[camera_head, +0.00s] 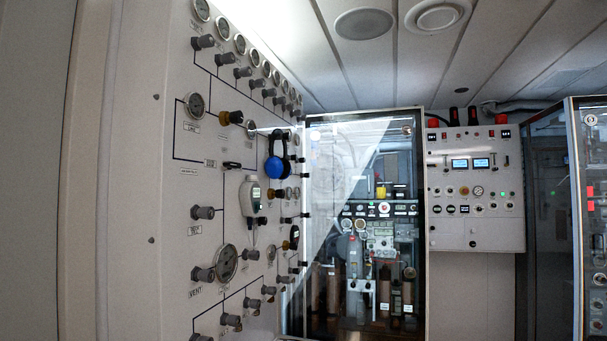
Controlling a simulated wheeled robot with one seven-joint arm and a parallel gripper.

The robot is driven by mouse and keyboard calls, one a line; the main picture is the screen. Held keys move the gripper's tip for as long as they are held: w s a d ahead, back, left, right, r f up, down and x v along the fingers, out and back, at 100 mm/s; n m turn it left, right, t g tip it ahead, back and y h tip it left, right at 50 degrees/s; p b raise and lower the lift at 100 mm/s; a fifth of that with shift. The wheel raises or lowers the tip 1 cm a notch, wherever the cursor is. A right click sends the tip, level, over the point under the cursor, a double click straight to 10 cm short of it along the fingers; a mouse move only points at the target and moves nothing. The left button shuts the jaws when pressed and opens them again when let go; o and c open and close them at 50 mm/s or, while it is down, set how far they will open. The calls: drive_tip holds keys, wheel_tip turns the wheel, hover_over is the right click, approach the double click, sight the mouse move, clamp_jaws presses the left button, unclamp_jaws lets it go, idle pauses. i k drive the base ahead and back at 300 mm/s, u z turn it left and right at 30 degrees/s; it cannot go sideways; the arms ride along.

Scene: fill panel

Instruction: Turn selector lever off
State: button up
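The white fill panel (135,190) stands on the left and is seen at a steep angle. It carries gauges, grey knobs and printed lines. A small dark lever-like part (232,165) sticks out at mid-height, beside a small label. I cannot tell for sure whether it is the selector lever, or which position it is in. Other short black handles (303,215) sit at the panel's far right edge, too small to read. My gripper is not in view.
A blue round item with a black loop (275,167) and a pale handheld device (251,197) are on the panel. Behind stand a glass-fronted cabinet (418,230) and a wall control box (475,232). Another glass cabinet (577,200) stands at the right edge.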

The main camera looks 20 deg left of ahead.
sight(230, 165)
drive_tip(key=u, duration=0.15)
drive_tip(key=i, duration=1.15)
drive_tip(key=u, duration=0.6)
drive_tip(key=i, duration=0.4)
drive_tip(key=u, duration=0.2)
